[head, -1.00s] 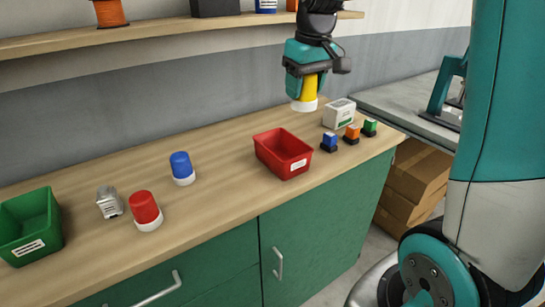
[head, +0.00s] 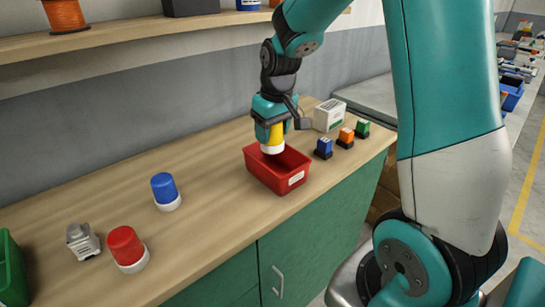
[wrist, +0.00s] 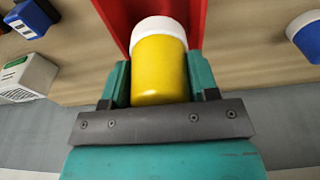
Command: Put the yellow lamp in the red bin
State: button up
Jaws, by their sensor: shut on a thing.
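The yellow lamp (head: 276,138) has a yellow body and a white base. My gripper (head: 271,125) is shut on it, with a finger on each side of the yellow body, as the wrist view also shows (wrist: 160,82). The lamp hangs with its white base down over the red bin (head: 278,178). The base is at about the height of the bin's rim in the head view; I cannot tell if it touches anything. The red bin also shows behind the lamp in the wrist view (wrist: 117,18). The bin stands on the wooden counter and looks empty apart from the lamp.
A blue lamp (head: 165,191), a red lamp (head: 127,247), a grey metal part (head: 83,241) and a green bin (head: 12,268) stand to the left. Several small switches, one blue (head: 324,146), and a white box (head: 329,114) stand right of the bin. A shelf (head: 150,35) runs above.

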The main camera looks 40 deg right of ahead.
notch_tip(320, 180, down, 8)
jog(key=shift+r, duration=0.1)
dwell(0.4)
jog(key=o, duration=0.7)
jog(key=r, duration=0.4)
jog(key=s+r, duration=0.1)
jog(key=r, duration=0.3)
jog(key=s+r, duration=0.1)
jog(key=r, duration=0.3)
jog(key=shift+a, duration=0.35)
jog(key=s+a+r+n+y, duration=0.1)
jog(key=s+a+n, duration=0.1)
jog(key=s+a, duration=0.5)
jog(key=s+a+r+n+g+y, duration=0.1)
jog(key=s+a+n, duration=0.1)
jog(key=s+a, duration=0.4)
jog(key=s+a+r+n+y, duration=0.1)
jog(key=s+a+n+y, duration=0.1)
jog(key=s+a, duration=0.5)
jog(key=shift+s+a+r+n+g, duration=0.15)
jog(key=shift+a+g, duration=0.05)
jog(key=shift+a, duration=0.25)
jog(key=shift+s+a+r+n+g, duration=0.1)
jog(key=shift+s+a+n+g, duration=0.1)
jog(key=shift+a, duration=0.2)
